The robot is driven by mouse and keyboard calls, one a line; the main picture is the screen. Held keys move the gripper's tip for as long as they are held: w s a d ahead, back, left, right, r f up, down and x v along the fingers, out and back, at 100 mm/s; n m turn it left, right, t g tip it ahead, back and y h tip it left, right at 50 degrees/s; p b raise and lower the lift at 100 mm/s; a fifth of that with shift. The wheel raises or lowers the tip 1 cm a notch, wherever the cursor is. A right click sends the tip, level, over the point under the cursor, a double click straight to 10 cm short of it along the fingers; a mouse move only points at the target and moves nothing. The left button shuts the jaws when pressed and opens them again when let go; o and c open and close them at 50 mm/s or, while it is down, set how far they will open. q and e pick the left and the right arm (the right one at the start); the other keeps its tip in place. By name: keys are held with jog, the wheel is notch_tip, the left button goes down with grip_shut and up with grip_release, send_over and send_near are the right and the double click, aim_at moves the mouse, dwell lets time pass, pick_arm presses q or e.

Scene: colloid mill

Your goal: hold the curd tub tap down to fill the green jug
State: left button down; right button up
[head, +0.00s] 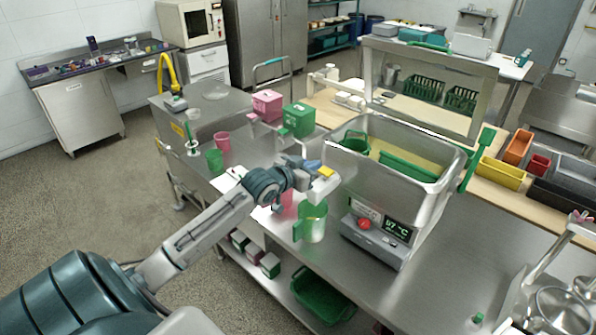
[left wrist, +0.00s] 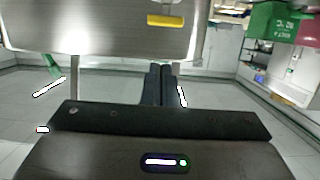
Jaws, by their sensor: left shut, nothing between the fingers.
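The steel curd tub (head: 356,190) stands on the steel bench in the head view, with a display reading about 97 °C on its front. The green jug (head: 314,225) stands upright beside its left front corner, handle to the left. A small yellow piece (head: 326,171), seemingly the tap handle, shows by the tub's left wall; a yellow patch also shows in the left wrist view (left wrist: 171,21). My left gripper (head: 326,187) is shut and empty, above the jug and close to the yellow piece; contact cannot be told. The jug's fill is unclear. My right gripper is out of view.
A green crate (head: 322,298) is on the lower shelf. The bench right of the tub is mostly clear.

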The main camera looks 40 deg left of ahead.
pick_arm(q)
jog(key=b+v, duration=0.1)
jog(key=v, duration=0.4)
jog(key=shift+s+a+r, duration=0.1)
jog(key=shift+s+r, duration=0.15)
jog(key=shift+s, duration=0.1)
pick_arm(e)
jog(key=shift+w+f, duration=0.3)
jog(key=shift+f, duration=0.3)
